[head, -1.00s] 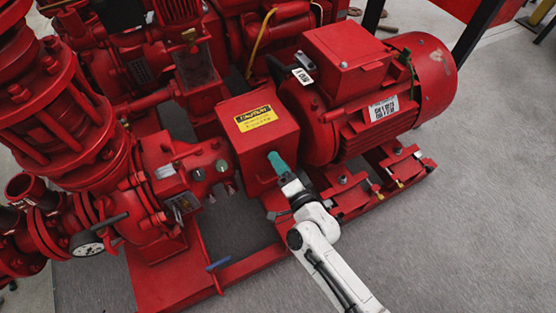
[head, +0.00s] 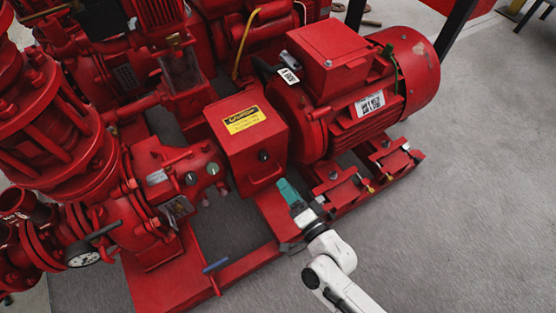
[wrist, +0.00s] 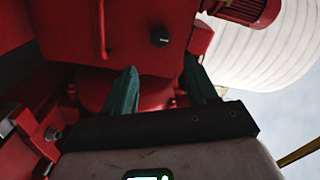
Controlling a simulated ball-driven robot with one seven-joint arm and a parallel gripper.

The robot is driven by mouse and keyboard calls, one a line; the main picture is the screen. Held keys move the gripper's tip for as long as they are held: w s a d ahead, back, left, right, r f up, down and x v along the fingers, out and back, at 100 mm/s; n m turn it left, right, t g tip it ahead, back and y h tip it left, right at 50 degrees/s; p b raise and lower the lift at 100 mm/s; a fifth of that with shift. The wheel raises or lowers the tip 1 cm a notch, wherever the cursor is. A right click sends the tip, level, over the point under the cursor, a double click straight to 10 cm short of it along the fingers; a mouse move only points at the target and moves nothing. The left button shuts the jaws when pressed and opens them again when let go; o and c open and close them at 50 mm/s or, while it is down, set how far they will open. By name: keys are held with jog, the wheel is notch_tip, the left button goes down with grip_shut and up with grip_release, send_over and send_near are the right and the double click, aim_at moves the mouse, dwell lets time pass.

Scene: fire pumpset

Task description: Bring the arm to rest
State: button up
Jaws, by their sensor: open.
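My gripper (head: 288,190), with teal fingers on a white arm, is in front of and below the red box with the yellow caution label (head: 246,132). In the head view its fingertips appear close to the box's lower front edge; I cannot tell whether they touch. In the wrist view my gripper (wrist: 160,85) shows two teal fingers spread apart with nothing held between them. The box's underside and front, with a black knob (wrist: 159,37), show beyond the fingers.
A red motor (head: 350,85) stands right of the box, on a red base frame (head: 250,262). Red pump piping with a pressure gauge (head: 82,256) is at the left. A blue-handled lever (head: 215,266) sticks out near the frame. Grey floor (head: 455,220) at the right is clear.

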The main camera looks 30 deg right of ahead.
jog(key=s+d+r+n+g, duration=0.1)
jog(key=s+d+n+g, duration=0.3)
jog(key=s+n+g, duration=0.4)
jog(key=s+d+r+n+g, duration=0.1)
jog(key=s+d+n+g, duration=0.3)
jog(key=s+g, duration=0.6)
notch_tip(320, 180, up, 29)
jog(key=n+t+p, duration=0.1)
jog(key=p, duration=2.7)
jog(key=shift+s+a+f+p, duration=0.2)
jog(key=shift+s+a+p, duration=0.15)
jog(key=shift+s+p, duration=0.1)
